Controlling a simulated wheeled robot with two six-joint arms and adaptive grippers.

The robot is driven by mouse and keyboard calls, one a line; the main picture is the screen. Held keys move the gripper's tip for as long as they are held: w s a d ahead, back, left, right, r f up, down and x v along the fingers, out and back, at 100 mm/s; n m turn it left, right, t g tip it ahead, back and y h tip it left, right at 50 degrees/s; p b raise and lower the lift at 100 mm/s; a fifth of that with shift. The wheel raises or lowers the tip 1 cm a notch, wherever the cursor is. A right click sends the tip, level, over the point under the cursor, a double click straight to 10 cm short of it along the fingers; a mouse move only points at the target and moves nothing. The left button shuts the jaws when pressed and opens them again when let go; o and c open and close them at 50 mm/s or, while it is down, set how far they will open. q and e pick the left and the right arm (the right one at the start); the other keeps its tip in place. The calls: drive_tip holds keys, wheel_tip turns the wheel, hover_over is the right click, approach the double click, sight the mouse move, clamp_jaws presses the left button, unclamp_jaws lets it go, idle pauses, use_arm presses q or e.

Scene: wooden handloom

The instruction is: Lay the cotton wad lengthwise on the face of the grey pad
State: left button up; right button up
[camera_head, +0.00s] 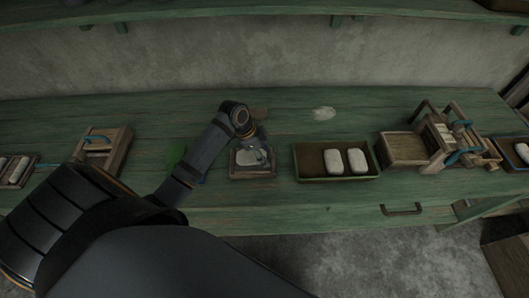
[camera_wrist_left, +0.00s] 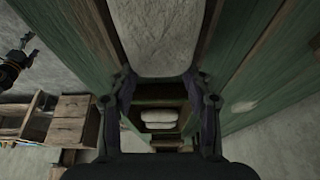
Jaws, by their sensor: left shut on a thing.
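My left gripper (camera_head: 263,153) reaches down over a small brown wooden tray (camera_head: 252,176) near the bench's front edge. A pale oblong wad, by its look the cotton wad (camera_head: 247,157), shows beside the fingers within the tray's outline. It also fills the top middle of the left wrist view (camera_wrist_left: 158,35), its near end at my fingertips. The fingers are shut on it. I cannot tell whether it touches what is under it. The grey pad cannot be told apart there. A dark jointed part, probably my right gripper (camera_wrist_left: 16,60), shows at the left wrist view's edge.
A green-rimmed tray (camera_head: 338,178) with two pale wads stands to the right. Beyond it is a wooden device (camera_head: 437,140) with teal handles. A wooden block frame (camera_head: 103,150) and another small tray (camera_head: 34,166) are at left. The bench behind is mostly clear.

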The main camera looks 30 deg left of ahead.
use_arm(q)
drive_tip(key=shift+r, duration=0.1)
drive_tip(key=shift+d+p, duration=0.1)
drive_tip(key=shift+p, duration=0.25)
drive_tip(key=o, duration=1.2)
wheel_tip(320, 180, up, 8)
drive_tip(key=p, duration=0.8)
drive_tip(key=shift+p, duration=0.3)
